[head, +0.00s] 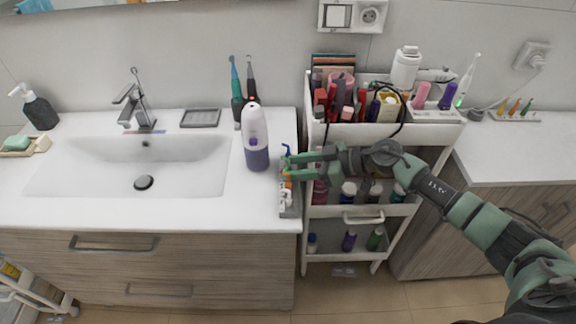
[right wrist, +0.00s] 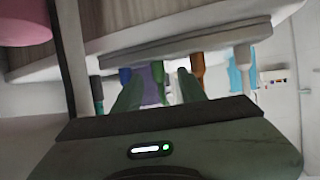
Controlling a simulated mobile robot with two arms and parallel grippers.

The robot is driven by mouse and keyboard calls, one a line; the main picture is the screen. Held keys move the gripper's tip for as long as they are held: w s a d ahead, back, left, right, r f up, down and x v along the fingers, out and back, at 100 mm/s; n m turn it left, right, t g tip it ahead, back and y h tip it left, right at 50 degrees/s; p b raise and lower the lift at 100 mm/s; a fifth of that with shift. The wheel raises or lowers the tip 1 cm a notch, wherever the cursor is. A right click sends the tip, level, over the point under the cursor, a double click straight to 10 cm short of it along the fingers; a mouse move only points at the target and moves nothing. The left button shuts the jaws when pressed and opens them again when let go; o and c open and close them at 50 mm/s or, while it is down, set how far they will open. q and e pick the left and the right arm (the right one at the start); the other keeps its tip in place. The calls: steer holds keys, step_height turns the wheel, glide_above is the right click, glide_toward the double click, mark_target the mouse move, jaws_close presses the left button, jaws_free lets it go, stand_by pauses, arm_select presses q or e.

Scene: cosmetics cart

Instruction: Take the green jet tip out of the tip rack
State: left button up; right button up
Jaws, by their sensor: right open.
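The grey tip rack (head: 289,211) lies along the right end of the sink counter. A blue tip (head: 287,151), an orange tip (head: 287,183) and white tips stand in it. My right gripper (head: 290,166) reaches in from the right over the rack, with its fingers open. In the right wrist view, the green jet tip (right wrist: 164,86) shows between the two open fingers (right wrist: 158,92), upright in the rack (right wrist: 190,42); the view is turned over. I cannot tell whether a finger touches it. In the head view the fingers mostly hide it. My left gripper is out of view.
A white and purple bottle-shaped device (head: 256,140) stands just left of the rack. The loaded white cart (head: 352,132) stands right of it, below my right forearm. A small holder (head: 516,116) with coloured pieces sits on the right counter. The sink (head: 140,165) is empty.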

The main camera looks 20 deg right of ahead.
jaws_close()
